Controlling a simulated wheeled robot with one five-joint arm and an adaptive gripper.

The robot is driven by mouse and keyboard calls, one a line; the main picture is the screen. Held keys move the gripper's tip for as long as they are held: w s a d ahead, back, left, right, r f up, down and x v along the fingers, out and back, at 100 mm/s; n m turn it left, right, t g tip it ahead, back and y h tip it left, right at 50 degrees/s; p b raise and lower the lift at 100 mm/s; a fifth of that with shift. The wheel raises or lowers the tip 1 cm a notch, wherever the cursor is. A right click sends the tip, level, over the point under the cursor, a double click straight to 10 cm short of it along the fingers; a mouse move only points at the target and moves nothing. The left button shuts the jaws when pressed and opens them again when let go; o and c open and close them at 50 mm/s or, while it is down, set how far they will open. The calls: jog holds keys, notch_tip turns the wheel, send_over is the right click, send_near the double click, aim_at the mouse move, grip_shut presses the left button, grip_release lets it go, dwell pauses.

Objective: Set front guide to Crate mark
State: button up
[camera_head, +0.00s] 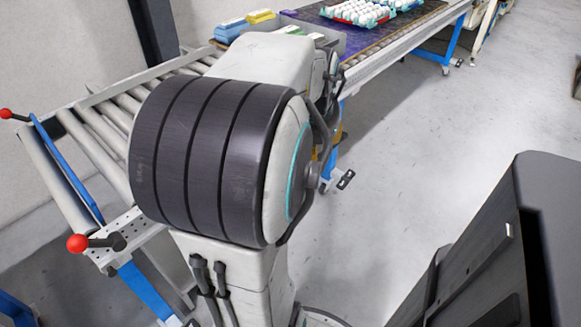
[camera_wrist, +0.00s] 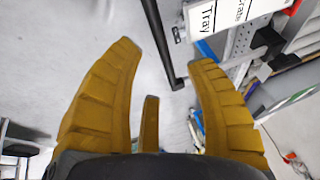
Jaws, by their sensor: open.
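A white label plate (camera_wrist: 205,20) at the top reads "Tray" and, partly cut off, what looks like "Crate". A perforated grey bracket (camera_wrist: 240,45) is beside it, right of the right finger. In the head view, red-knobbed levers (camera_head: 78,243) sit at the roller conveyor's left end. My arm hides the gripper there.
Yellow and blue boxes (camera_head: 261,16) stand at the back. Grey floor (camera_head: 450,130) is clear at the right.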

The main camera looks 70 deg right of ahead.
aim_at(319, 160)
jog(key=shift+b+x, duration=1.2)
jog(key=shift+x, duration=2.6)
jog(key=shift+o, duration=0.2)
jog(key=shift+s, duration=0.15)
grip_shut()
